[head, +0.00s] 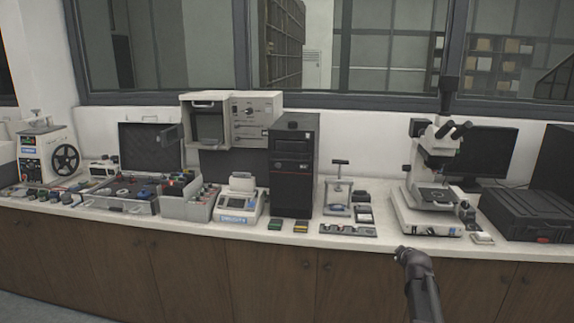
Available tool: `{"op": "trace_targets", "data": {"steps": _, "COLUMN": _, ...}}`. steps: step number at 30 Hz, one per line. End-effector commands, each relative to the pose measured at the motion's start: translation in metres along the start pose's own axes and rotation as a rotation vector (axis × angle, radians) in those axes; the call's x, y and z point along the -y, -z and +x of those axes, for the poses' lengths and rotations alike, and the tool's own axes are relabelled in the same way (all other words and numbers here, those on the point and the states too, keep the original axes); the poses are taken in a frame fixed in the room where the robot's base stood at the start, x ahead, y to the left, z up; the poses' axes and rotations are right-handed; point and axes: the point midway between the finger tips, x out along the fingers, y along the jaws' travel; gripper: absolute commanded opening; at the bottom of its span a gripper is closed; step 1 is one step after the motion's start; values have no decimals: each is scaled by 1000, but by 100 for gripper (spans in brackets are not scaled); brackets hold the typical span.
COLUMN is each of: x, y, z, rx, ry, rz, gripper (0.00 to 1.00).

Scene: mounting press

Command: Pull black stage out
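A small hand press (338,196) with a T-shaped top handle stands on the counter, right of the black tower. A white microscope (436,170) stands further right, with a dark flat stage (434,196) above its pale base. Which part is the black stage of the task I cannot tell for certain at this size. A dark, bent part of my arm rises from the bottom edge in front of the counter, below the microscope and apart from it. No gripper fingers can be made out.
A black tower (293,165) stands left of the press. Small trays (347,230) lie before the press. A black case (528,208) and a monitor (486,153) are at right. The counter (290,242) is crowded; a narrow front strip is clear.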

Motion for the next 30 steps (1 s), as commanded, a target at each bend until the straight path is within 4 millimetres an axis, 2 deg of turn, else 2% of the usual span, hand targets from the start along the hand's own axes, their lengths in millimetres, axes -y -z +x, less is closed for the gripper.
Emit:
{"op": "trace_targets", "data": {"steps": 1, "x": 21, "y": 8, "z": -15, "rx": 21, "ry": 62, "rz": 40, "gripper": 51}}
{"op": "trace_targets", "data": {"steps": 3, "x": 48, "y": 13, "z": -29, "rx": 62, "ry": 144, "rz": 103, "gripper": 51}}
{"op": "trace_targets", "data": {"steps": 9, "x": 119, "y": 21, "z": -78, "rx": 229, "ry": 345, "rz": 271, "gripper": 51}}
{"op": "trace_targets", "data": {"steps": 14, "x": 169, "y": 22, "z": -127, "rx": 409, "ry": 464, "rz": 393, "gripper": 51}}
{"op": "trace_targets", "data": {"steps": 18, "x": 204, "y": 18, "z": -174, "rx": 588, "ry": 528, "rz": 485, "gripper": 51}}
{"op": "trace_targets", "data": {"steps": 24, "x": 235, "y": 11, "z": -230, "rx": 811, "ry": 553, "rz": 574, "gripper": 51}}
{"op": "trace_targets", "data": {"steps": 27, "x": 243, "y": 8, "z": -245, "rx": 878, "ry": 549, "rz": 597, "gripper": 51}}
{"op": "trace_targets", "data": {"steps": 30, "x": 246, "y": 7, "z": -252, "rx": 912, "ry": 545, "rz": 609, "gripper": 51}}
